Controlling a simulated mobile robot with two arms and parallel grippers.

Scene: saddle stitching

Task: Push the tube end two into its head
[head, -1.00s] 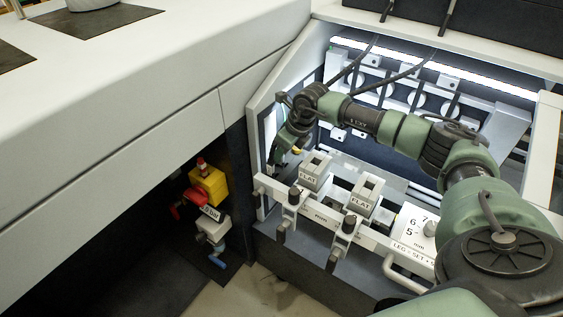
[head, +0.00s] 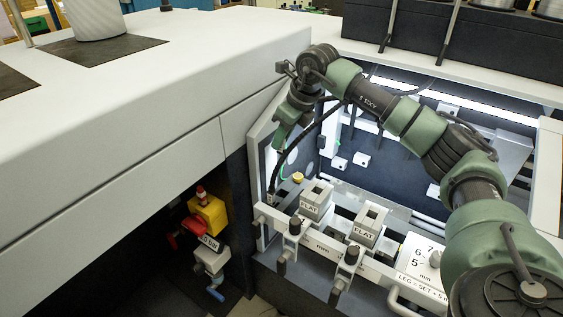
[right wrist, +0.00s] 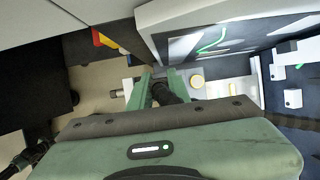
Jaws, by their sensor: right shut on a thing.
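My right gripper (head: 278,143) is at the left end of the lit machine bay, fingers pointing down. In the right wrist view its fingers (right wrist: 163,88) are closed around a dark tube piece (right wrist: 168,97). In the head view a black tube (head: 312,127) curves from behind my right forearm down to the left, passing close to the gripper. I cannot tell which of its ends is held. Two blocks marked FLAT, the near-left one (head: 316,199) and the right one (head: 368,226), stand on the front rail. I cannot make out the tube's receiving opening. My left gripper is out of view.
A pale rail (head: 325,245) with dark clamp knobs runs along the bay's front. A red-and-yellow valve (head: 208,215) is at left, under the white housing (head: 130,90).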

